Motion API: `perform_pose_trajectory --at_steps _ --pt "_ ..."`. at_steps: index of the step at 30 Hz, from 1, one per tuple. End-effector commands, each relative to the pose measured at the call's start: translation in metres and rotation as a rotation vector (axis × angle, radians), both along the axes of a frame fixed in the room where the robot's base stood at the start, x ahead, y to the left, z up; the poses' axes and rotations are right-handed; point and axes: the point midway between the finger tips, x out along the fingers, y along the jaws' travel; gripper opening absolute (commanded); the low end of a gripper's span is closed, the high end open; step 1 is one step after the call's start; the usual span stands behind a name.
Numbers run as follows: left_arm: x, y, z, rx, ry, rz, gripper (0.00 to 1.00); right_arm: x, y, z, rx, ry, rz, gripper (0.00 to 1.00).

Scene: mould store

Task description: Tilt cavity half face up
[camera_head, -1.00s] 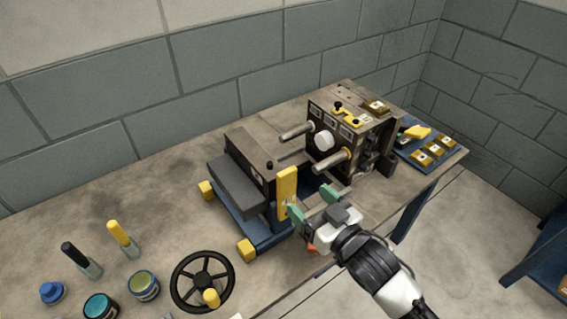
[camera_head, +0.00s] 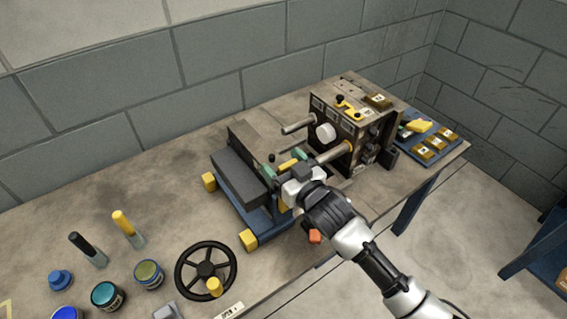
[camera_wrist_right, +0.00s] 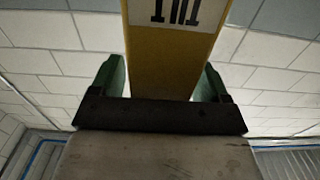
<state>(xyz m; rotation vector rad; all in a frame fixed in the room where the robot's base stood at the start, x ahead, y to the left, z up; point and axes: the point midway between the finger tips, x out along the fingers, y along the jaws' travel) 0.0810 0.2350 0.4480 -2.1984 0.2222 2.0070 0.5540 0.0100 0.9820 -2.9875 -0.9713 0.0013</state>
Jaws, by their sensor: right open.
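A dark mould half (camera_head: 238,178) sits on a blue cradle (camera_head: 262,226) with yellow corner blocks. I cannot tell from markings whether it is the cavity half. A yellow lever (camera_head: 289,164) stands at the cradle's right side, mostly hidden by my arm. My right gripper (camera_head: 282,162) is at the lever's upper part, open, with one green finger either side. In the right wrist view the labelled lever (camera_wrist_right: 172,50) passes between the open fingers (camera_wrist_right: 160,80), with gaps at both sides. The other mould half (camera_head: 343,135), with guide pins and a white disc, stands upright to the right.
A black handwheel (camera_head: 206,269) with a yellow knob lies at the bench front. Several jars (camera_head: 108,295) and two brushes (camera_head: 128,229) stand at the left. A blue tray (camera_head: 425,140) with brass plates is at the far right. The bench's back left is clear.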

Motion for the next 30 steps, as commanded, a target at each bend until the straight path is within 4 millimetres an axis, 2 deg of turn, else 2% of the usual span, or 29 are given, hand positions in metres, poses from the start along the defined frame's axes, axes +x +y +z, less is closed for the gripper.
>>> perform_pose_trajectory --at_steps 2,15,23,30 --pt "0.001 0.000 0.000 0.001 -0.002 0.000 0.43 0.000 0.000 0.000 0.000 0.000 0.000 0.77" --pt "0.002 0.000 0.000 0.000 -0.003 0.001 0.43 0.000 0.000 0.000 0.000 0.000 0.000 0.09" --pt "0.001 0.001 0.001 0.000 -0.003 0.002 0.43 -0.002 0.002 0.000 -0.020 -0.015 0.000 0.08" --pt "0.001 0.001 0.004 0.000 -0.002 0.002 0.43 -0.011 0.014 -0.001 -0.115 -0.083 0.000 0.08"
